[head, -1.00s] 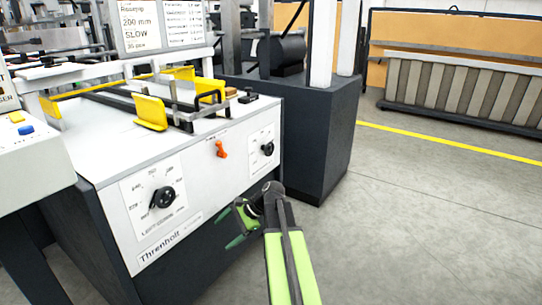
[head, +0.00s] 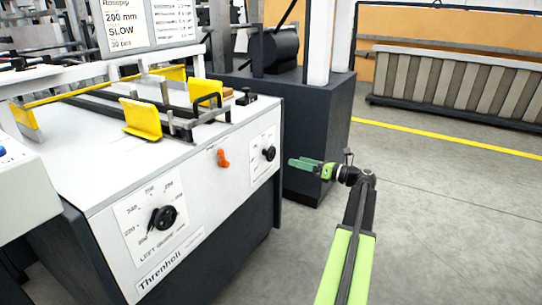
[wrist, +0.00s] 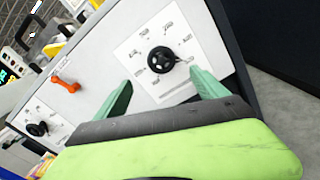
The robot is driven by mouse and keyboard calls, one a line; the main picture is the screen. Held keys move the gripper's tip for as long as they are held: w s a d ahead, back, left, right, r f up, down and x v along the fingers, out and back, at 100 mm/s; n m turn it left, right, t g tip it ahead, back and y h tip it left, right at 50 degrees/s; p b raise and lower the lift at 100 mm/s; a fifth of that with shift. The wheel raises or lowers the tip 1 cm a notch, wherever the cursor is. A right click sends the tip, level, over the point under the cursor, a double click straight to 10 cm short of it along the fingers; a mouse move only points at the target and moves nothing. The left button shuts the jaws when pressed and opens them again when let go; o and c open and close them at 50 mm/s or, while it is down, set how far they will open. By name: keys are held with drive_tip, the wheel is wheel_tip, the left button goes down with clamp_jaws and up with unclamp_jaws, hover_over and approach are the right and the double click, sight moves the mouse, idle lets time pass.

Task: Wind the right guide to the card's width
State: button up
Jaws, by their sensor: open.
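The right dial's black knob (head: 269,153) sits on a white scale plate at the right of the machine's front panel. In the wrist view the knob (wrist: 162,60) shows just beyond and between my fingertips, apart from them; the scale marks are too small to read. My gripper (head: 291,163) is open and empty, to the right of the knob in the head view; its green fingers (wrist: 160,79) point at the panel. Yellow guides, one in front (head: 141,118) and one further right (head: 206,93), stand on the machine top. A sign (head: 125,22) reads 200 mm, SLOW.
The left dial (head: 165,217), labelled LEFT GUIDE, and an orange lever (head: 222,158) are on the same panel. A dark cabinet (head: 318,130) stands behind my gripper. The grey floor (head: 450,220) on the right is clear.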

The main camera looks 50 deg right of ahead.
sight(273, 154)
drive_tip(key=x, duration=1.2)
drive_tip(key=shift+w+d, duration=0.1)
drive_tip(key=shift+w, duration=0.3)
